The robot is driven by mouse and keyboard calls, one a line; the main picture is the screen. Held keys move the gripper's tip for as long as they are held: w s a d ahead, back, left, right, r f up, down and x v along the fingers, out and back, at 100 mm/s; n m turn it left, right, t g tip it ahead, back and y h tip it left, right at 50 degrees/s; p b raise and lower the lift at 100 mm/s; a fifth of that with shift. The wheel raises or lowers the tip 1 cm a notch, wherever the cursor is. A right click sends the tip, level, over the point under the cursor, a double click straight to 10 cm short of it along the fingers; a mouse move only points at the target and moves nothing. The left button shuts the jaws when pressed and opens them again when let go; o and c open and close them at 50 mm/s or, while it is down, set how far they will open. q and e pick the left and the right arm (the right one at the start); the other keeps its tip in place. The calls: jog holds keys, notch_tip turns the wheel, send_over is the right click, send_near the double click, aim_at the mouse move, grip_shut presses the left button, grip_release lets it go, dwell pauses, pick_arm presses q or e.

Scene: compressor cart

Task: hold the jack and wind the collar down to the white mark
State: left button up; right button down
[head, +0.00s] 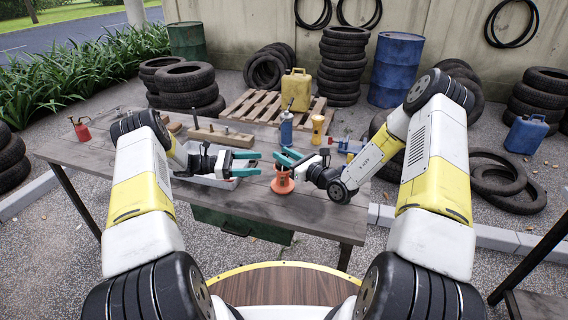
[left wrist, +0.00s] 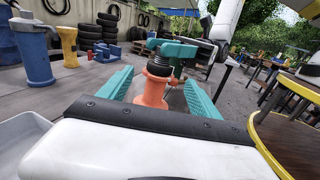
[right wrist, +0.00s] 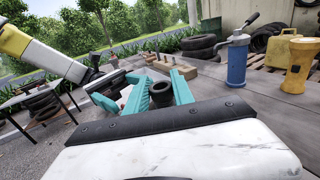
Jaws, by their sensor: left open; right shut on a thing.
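The orange jack (head: 283,183) stands upright on the table near its front edge; it also shows in the left wrist view (left wrist: 154,92). My right gripper (head: 288,157) is shut at the top of the jack, on the dark round collar (right wrist: 162,88). The collar's lower part and dark screw are partly hidden by the teal fingers. My left gripper (head: 256,163) is open, left of the jack, with its fingers pointing at it. In the left wrist view the orange body appears between the open fingers, with no clear contact. I cannot make out the white mark.
A grey tray (head: 214,181) lies under my left gripper. A blue pump can (head: 286,128), a yellow torch-shaped thing (head: 317,129) and a blue vise-like tool (head: 347,145) stand behind the jack. A wooden block (head: 221,137) and red can (head: 81,130) are further left. The front right tabletop is clear.

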pick_arm(q)
jog(key=d, duration=1.1)
jog(key=shift+w, duration=0.2)
jog(key=shift+c, duration=0.4)
jog(key=c, duration=1.3)
jog(key=shift+w+m+g+y, duration=0.1)
jog(key=shift+m+g+y, duration=0.1)
jog(key=shift+m+g, duration=1.15)
jog(key=shift+m+g+y, duration=0.2)
jog(key=shift+m+g, duration=0.55)
jog(key=shift+g, duration=1.2)
jog(key=shift+a+g+y, duration=0.1)
jog(key=shift+g+y, duration=0.2)
jog(key=shift+g, duration=0.1)
jog(key=o, duration=1.4)
